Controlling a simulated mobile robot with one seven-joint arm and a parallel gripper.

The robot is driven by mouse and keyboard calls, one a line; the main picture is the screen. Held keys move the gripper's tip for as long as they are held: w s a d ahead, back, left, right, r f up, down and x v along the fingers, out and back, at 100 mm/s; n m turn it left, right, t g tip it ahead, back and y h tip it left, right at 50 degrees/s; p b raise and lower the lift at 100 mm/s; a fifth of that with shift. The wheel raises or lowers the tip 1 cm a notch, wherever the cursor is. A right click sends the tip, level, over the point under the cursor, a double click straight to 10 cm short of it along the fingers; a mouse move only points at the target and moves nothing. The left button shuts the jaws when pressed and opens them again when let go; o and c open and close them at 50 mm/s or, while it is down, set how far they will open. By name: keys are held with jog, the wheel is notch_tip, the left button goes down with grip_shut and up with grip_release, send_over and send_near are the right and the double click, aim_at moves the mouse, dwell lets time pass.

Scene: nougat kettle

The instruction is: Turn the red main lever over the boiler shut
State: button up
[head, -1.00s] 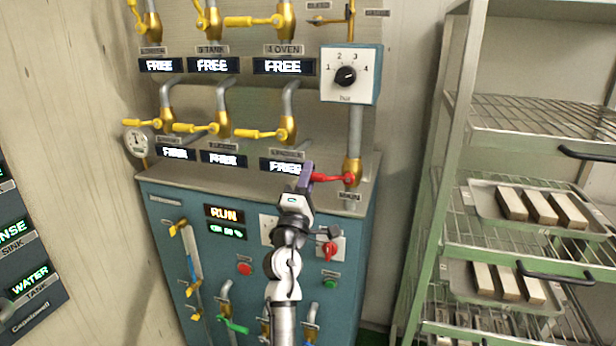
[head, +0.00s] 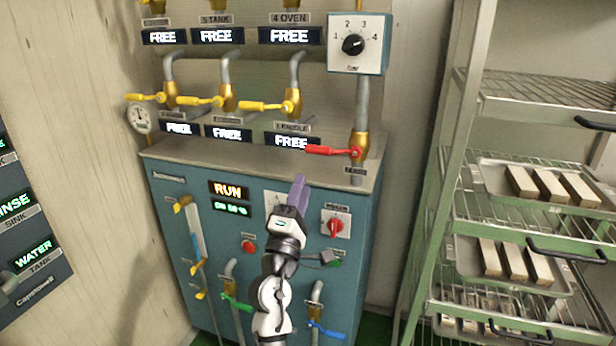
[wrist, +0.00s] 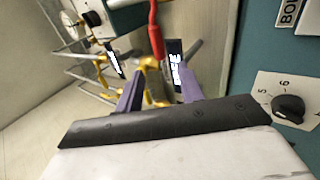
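The red main lever (head: 333,150) sits on a brass valve (head: 360,144) on the vertical pipe above the boiler (head: 178,225), a teal cabinet. It lies about level, pointing left, across the pipe. My gripper (head: 298,182) is below and left of the lever's free end, in front of the boiler's upper edge, apart from it. In the wrist view my gripper's two purple fingers (wrist: 160,84) are spread with nothing held. The red lever (wrist: 155,40) shows there beyond the fingers, roughly in line with the gap.
Yellow levers (head: 265,106) stand in a row left of the red one. A dial box (head: 357,43) is above it. A red switch (head: 336,224) is right of my gripper. A green rack (head: 466,140) with trays stands at the right.

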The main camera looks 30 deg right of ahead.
jog(key=shift+b+v, duration=0.35)
jog(key=shift+v, duration=1.2)
